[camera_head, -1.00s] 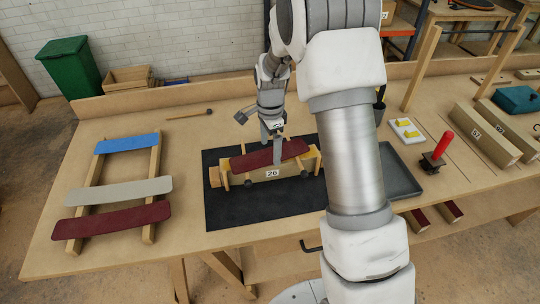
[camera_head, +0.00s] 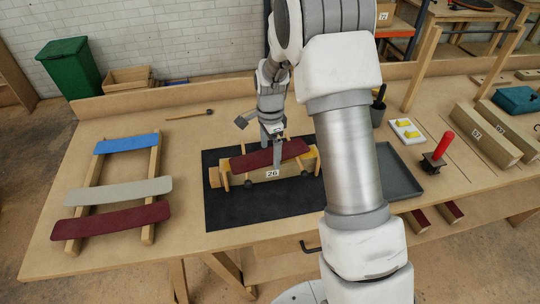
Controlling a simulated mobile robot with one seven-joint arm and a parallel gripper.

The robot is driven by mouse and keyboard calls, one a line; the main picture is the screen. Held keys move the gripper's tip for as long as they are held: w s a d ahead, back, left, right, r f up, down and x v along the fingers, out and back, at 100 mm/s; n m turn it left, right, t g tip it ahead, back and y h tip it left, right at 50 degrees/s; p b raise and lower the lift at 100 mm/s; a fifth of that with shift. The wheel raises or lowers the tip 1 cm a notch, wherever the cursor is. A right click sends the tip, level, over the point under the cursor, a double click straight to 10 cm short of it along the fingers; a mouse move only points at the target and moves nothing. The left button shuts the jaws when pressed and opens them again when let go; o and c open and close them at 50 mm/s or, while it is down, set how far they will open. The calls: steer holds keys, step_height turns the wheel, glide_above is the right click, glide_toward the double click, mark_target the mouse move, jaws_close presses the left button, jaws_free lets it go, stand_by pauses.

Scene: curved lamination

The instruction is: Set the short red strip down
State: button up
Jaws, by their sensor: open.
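The short red strip (camera_head: 255,160) rests across the wooden form numbered 26 (camera_head: 234,184), tilted a little with its right end higher. The form lies on the black mat (camera_head: 230,213). My gripper (camera_head: 276,152) is open at the strip's right half, its fingers pointing down. One finger shows in front of the strip; the other is partly hidden, and I cannot tell whether either touches the strip.
A rack (camera_head: 152,229) at the left holds blue, grey and dark red strips. A grey tray (camera_head: 398,174), a red-handled tool (camera_head: 438,148) and a yellow-and-white block (camera_head: 405,130) stand at the right. A small hammer (camera_head: 190,115) lies behind. Bench is clear between rack and mat.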

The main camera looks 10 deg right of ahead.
steer(key=shift+r, duration=0.1)
steer(key=c, duration=1.4)
